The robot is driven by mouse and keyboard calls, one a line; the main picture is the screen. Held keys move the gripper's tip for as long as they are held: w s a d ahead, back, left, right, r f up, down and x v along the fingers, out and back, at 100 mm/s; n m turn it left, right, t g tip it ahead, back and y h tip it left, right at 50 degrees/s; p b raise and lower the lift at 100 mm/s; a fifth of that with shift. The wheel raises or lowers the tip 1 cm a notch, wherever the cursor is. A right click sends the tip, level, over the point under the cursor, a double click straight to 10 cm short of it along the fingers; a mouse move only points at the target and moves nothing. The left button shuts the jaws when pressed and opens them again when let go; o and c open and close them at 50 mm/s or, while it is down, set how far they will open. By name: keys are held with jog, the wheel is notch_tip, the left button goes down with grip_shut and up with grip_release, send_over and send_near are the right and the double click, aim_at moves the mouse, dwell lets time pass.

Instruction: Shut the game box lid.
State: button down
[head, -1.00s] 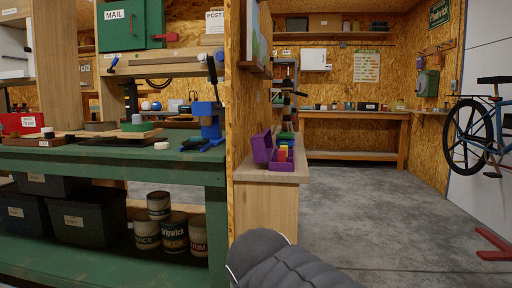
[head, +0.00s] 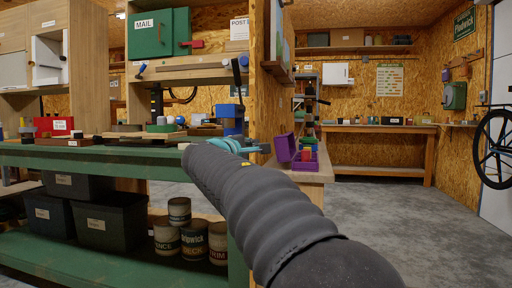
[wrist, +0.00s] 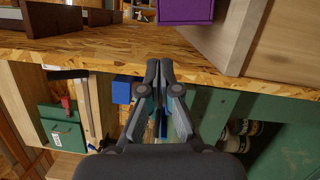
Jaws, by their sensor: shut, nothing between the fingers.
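The purple game box (head: 305,165) stands on the end of a light wooden counter in the head view. Its lid (head: 284,147) is raised on the left side, tilted up and open. Coloured pieces (head: 306,154) show inside. Part of a purple surface of the box (wrist: 185,10) shows at the top of the wrist view, beyond my fingertips. My gripper (wrist: 159,66) is shut and empty, its fingers together and apart from the box. In the head view my arm's end is left of the box, with teal parts in front of the counter's edge.
The wooden counter (head: 311,176) adjoins a chipboard partition. On the left a green workbench (head: 95,156) bears a blue vise (head: 230,113) and a red box (head: 53,125). Black crates and paint tins sit on its lower shelf. The concrete floor (head: 400,205) at right is clear.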

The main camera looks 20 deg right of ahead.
jog(key=p+x, duration=0.1)
jog(key=x, duration=0.8)
